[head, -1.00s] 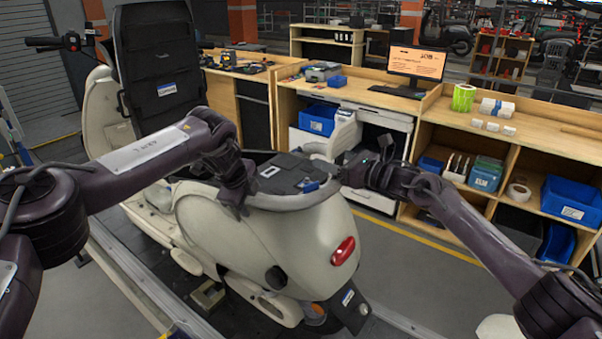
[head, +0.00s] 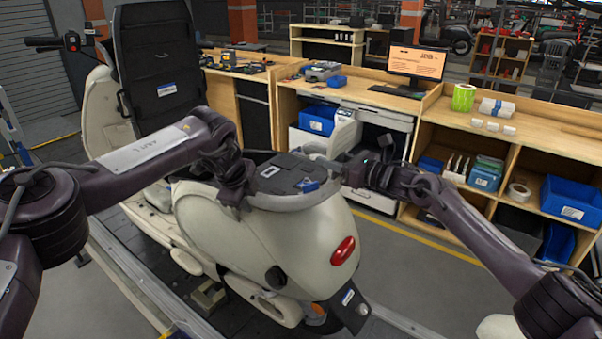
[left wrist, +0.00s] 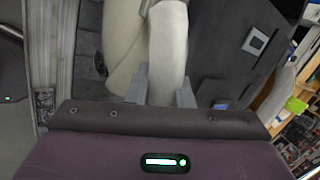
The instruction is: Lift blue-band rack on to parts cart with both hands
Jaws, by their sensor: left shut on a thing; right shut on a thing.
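A pale grey curved rail (head: 295,203) runs around a dark flat top (head: 285,175) at the rear of a cream scooter (head: 270,235). A small blue patch (head: 309,185) shows on the dark top; I cannot tell whether this is the blue-band rack. My left gripper (head: 240,198) is shut on the rail's left side. In the left wrist view, the pale rail (left wrist: 168,50) passes between its two grey fingers (left wrist: 161,90). My right gripper (head: 346,173) is at the rail's right side and shut on it, its fingertips mostly hidden. I cannot identify a parts cart.
A wooden workbench (head: 340,90) with a monitor (head: 417,62) and blue bins (head: 572,200) stands behind. Open grey floor (head: 420,285) with a yellow line lies to the right.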

